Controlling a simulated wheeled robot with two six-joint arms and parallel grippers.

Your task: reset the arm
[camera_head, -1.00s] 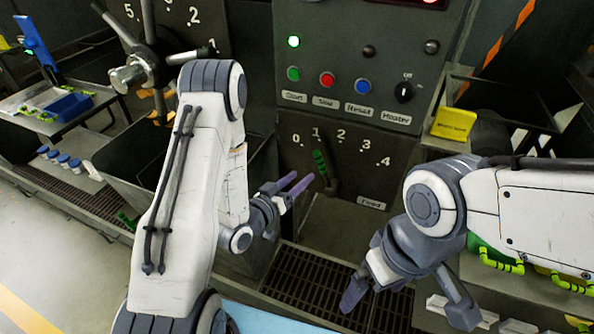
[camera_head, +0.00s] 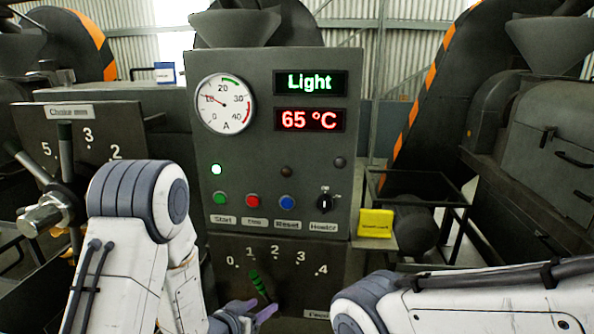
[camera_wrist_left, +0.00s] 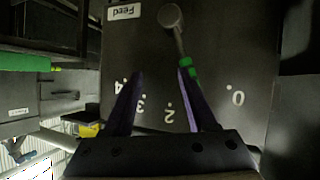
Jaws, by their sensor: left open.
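My left gripper (camera_head: 248,312) is low in the head view, in front of the feed panel, with its purple fingers partly cut off by the bottom edge. In the left wrist view its fingers (camera_wrist_left: 160,76) are spread apart with nothing held between them. The feed lever (camera_head: 258,285) has a green grip and stands near the 1 mark. In the left wrist view the lever's green grip (camera_wrist_left: 189,66) shows by the right-hand fingertip; I cannot tell if they touch. My right arm comes in from the right, and its gripper is out of frame.
The control panel (camera_head: 270,160) carries a gauge (camera_head: 225,103), a "Light" display (camera_head: 310,82), a 65 °C display (camera_head: 310,119) and several buttons. A yellow box (camera_head: 375,223) is right of it.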

